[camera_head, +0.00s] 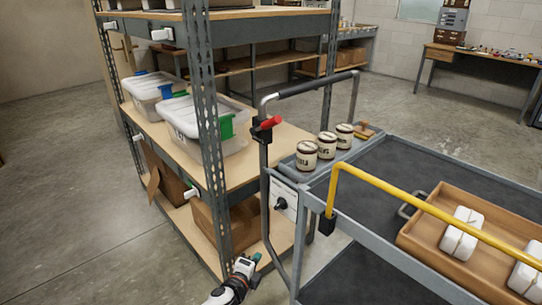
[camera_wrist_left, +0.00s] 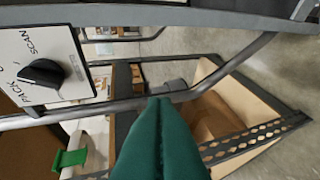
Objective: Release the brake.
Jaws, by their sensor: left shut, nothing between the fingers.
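The red brake lever (camera_head: 268,124) sits on a black clamp on the left upright of the cart's handle frame, pointing to the right and slightly up. The grey cart (camera_head: 375,262) stands at the right. My left gripper (camera_head: 257,257) is at the bottom centre of the head view, well below the lever and beside the lower handle post. In the left wrist view its green fingers (camera_wrist_left: 160,135) are closed together and empty, in front of a grey tube. The lever cannot be made out in the left wrist view. My right gripper is not in view.
A white panel (camera_head: 284,196) with a black knob hangs on the cart; it reads SCAN and PACK in the left wrist view (camera_wrist_left: 75,50). A yellow rail (camera_head: 400,193), several tins and a wooden tray (camera_head: 420,245) are on the cart. A metal shelf (camera_head: 225,265) stands close left.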

